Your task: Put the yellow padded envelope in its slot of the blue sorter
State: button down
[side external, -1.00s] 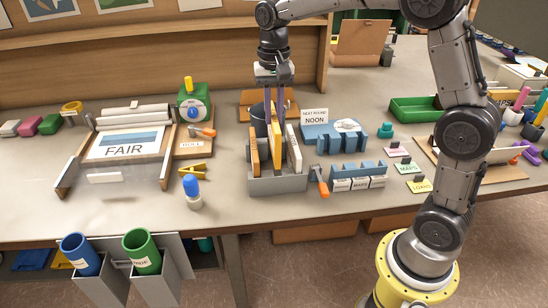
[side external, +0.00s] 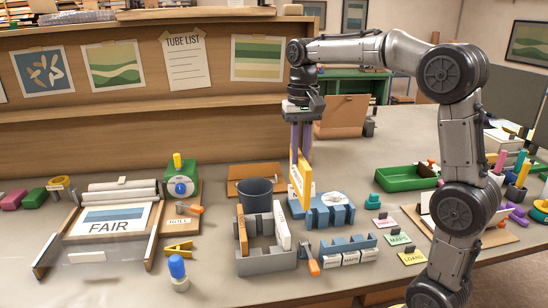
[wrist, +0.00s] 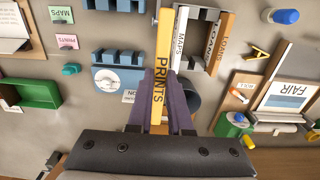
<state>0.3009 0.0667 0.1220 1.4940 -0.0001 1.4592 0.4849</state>
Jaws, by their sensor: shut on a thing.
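The yellow padded envelope (side external: 301,182), marked PRINTS in the wrist view (wrist: 161,75), hangs roughly upright in my gripper (side external: 301,150). My gripper is shut on its upper part and holds it above and behind the grey box (side external: 268,264). In the wrist view, blue slotted pieces (wrist: 118,57) lie left of the envelope.
The grey box holds an orange-brown item (side external: 242,238) and a white item (side external: 282,228). A dark cup (side external: 256,192) stands behind the box. An orange-handled tool (side external: 312,262) lies between box and front blue piece. A green tray (side external: 405,178) is at right.

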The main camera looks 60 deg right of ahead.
jog(key=s+d+f, duration=0.4)
jog(key=s+f, duration=0.1)
jog(key=shift+s+f, duration=0.15)
dwell(0.4)
jog(key=shift+f, duration=1.9)
jog(key=shift+f, duration=0.15)
notch_tip(320, 180, down, 7)
jog(key=c, duration=0.8)
grip_release()
jog(key=shift+o, duration=0.2)
